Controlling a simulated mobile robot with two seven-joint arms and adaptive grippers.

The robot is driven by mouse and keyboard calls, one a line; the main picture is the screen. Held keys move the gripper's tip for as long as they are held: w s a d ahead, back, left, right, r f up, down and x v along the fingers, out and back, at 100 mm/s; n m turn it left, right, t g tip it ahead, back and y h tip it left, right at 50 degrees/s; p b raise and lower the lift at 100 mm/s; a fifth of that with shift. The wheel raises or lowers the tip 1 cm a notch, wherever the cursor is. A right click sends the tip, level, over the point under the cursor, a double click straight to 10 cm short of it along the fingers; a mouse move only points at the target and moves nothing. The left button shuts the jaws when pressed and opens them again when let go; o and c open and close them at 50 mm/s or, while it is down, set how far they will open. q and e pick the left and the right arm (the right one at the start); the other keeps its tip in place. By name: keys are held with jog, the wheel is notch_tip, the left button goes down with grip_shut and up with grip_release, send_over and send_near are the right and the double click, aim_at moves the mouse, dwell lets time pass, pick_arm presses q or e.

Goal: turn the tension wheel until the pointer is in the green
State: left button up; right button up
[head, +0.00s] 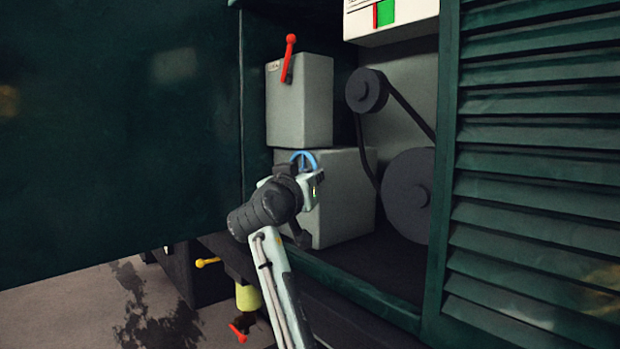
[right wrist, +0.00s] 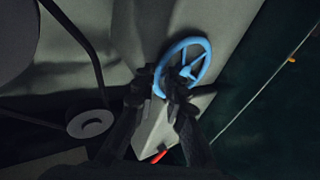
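The tension wheel is a blue spoked handwheel (head: 305,157) on the front of the lower grey box. It shows larger in the right wrist view (right wrist: 205,67). My right gripper (head: 300,172) is at the wheel; its own arm hides its fingers in the head view. In the right wrist view its dark fingers (right wrist: 168,80) stand apart on either side of the near rim, with a gap between them. I cannot tell if they touch it. The gauge (head: 410,20) at the top has a green patch (head: 386,11) with a red strip, maybe the pointer, at its left edge.
A red lever (head: 289,58) is on the upper grey box (head: 315,100). A belt (head: 410,115) runs between two dark pulleys at right. A louvred green door (head: 540,170) bounds the right side, a dark green panel (head: 110,130) the left. A yellow handle (head: 207,262) sits below.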

jog(key=o, duration=0.3)
jog(key=shift+d, duration=0.2)
jog(key=shift+o, duration=0.2)
jog(key=shift+a, duration=0.1)
jog(key=v, duration=1.1)
jog(key=shift+s, duration=0.45)
